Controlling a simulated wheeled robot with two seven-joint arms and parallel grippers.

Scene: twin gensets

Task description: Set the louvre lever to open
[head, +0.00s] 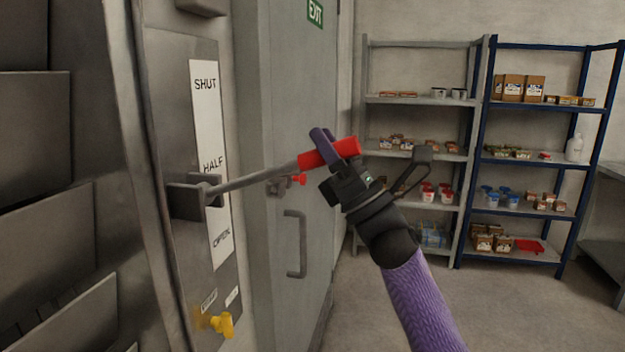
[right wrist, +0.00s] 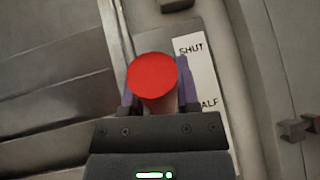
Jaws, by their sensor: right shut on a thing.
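The louvre lever is a grey rod (head: 255,179) with a red grip (head: 315,156), pivoted on a grey block (head: 186,200) on a metal panel. A white scale plate (head: 209,130) beside it reads SHUT at the top, HALF in the middle and OPEN at the bottom. The rod sticks out from the panel and rises slightly to the right, with its pivot just below HALF. My right gripper (head: 338,147) is shut on the red grip near its end. The right wrist view shows the grip's round red end (right wrist: 152,80) between the fingers. My left gripper is not in view.
A yellow tap-like handle (head: 221,323) sits low on the panel. A grey door (head: 297,130) with a bar handle (head: 295,244) stands behind the lever, with a small red knob (head: 299,180) nearby. Stocked shelves (head: 420,101) stand at the back. The floor (head: 400,300) at right is clear.

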